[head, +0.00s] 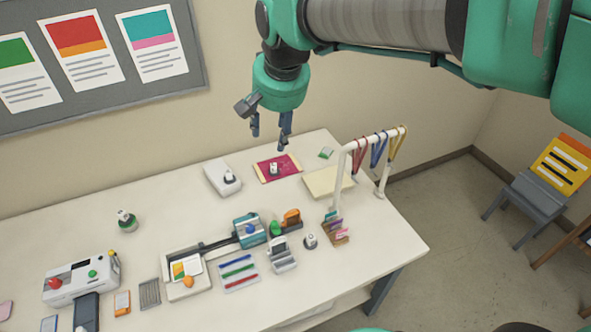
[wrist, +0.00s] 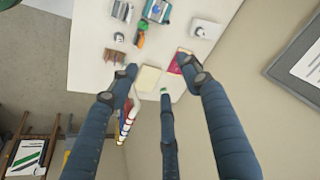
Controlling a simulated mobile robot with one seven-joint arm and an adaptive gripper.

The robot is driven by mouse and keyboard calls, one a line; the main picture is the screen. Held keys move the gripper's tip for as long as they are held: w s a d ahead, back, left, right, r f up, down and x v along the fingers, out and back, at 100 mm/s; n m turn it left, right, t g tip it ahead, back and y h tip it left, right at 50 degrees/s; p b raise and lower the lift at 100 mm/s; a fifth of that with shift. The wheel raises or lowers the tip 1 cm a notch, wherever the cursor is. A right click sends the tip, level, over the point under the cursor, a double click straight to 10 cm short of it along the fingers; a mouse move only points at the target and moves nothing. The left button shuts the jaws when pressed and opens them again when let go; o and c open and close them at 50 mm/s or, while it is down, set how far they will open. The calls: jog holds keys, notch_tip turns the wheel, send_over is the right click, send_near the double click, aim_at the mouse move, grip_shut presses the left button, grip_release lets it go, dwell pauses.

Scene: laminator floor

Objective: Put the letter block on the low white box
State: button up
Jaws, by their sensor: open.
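A small white block with a dark mark (head: 274,170), which looks like the letter block, sits on a crimson mat (head: 291,161) near the back of the table. The low white box (head: 214,172) lies left of the mat; a small white-and-dark item (head: 229,178) is on it. My gripper (head: 270,140) is open and empty, fingers down, in the air above and behind the mat. The wrist view shows the box (wrist: 211,24) beyond the spread fingers (wrist: 160,76). The mat (wrist: 175,66) is partly hidden by a finger there, and I cannot make out the block.
A cream pad (head: 325,182) and a white rack with hanging coloured loops (head: 385,135) stand right of the mat. A small green item (head: 326,153) lies behind the pad. Machines and tools, including a teal-headed device (head: 249,230), fill the table's front. The back left is mostly clear.

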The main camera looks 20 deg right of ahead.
jog(key=s+f+n, duration=0.2)
jog(key=s, duration=0.8)
jog(key=s+d+f+n+t, duration=0.1)
jog(key=s+f+n, duration=0.1)
jog(key=s, duration=0.8)
jog(key=shift+d+f+n+t, duration=0.15)
jog(key=shift+f+n+t, duration=0.15)
jog(key=shift+f, duration=0.15)
jog(key=shift+s, duration=0.1)
notch_tip(320, 180, down, 11)
jog(key=b, duration=1.1)
